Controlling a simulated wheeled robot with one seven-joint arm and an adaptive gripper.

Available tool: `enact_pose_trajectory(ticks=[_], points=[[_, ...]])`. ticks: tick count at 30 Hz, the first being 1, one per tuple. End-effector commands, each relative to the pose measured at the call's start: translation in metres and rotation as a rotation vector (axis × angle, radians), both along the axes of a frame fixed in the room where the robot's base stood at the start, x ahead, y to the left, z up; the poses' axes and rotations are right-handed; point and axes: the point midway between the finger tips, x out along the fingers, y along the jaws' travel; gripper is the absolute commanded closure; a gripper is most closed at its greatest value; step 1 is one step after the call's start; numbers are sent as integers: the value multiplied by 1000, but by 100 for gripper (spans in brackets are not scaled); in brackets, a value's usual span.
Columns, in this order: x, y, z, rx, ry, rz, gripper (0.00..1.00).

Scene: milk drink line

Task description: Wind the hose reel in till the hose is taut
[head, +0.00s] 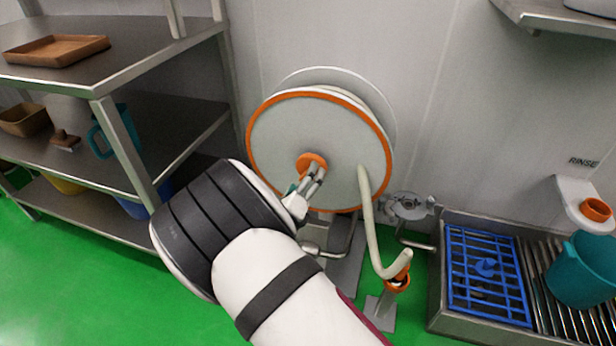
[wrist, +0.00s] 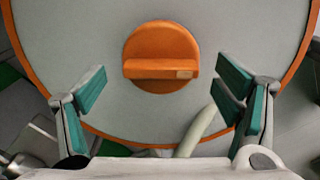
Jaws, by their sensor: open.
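The hose reel (head: 345,135) is a large pale grey disc with an orange rim, standing upright against the wall. At its centre is a round orange knob (wrist: 160,45) with a raised bar across it, lying level in the wrist view. My gripper (wrist: 163,85) is open and empty, facing the disc. Its teal-padded fingers stand wide to either side, with the knob between and slightly beyond them, apparently untouched.
A steel shelf unit (head: 105,85) with trays and tubs stands left of my arm. A steel sink (head: 440,270) with a blue rack (head: 488,275) and a teal jug (head: 582,272) is at the right. A metal fitting (head: 408,206) is on the wall between.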

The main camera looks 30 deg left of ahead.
Motion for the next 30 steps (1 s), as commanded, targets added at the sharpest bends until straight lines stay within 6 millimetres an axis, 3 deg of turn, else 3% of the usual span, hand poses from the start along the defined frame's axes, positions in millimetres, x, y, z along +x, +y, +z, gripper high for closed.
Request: enact_pose_trajectory(ticks=[7,18,20,27,30], points=[[29,7,-1,1,0,-1,16],[34,8,1,0,1,-1,16],[34,8,1,0,1,-1,25],[34,8,0,0,1,-1,78],[34,8,0,-3,0,-1,78]])
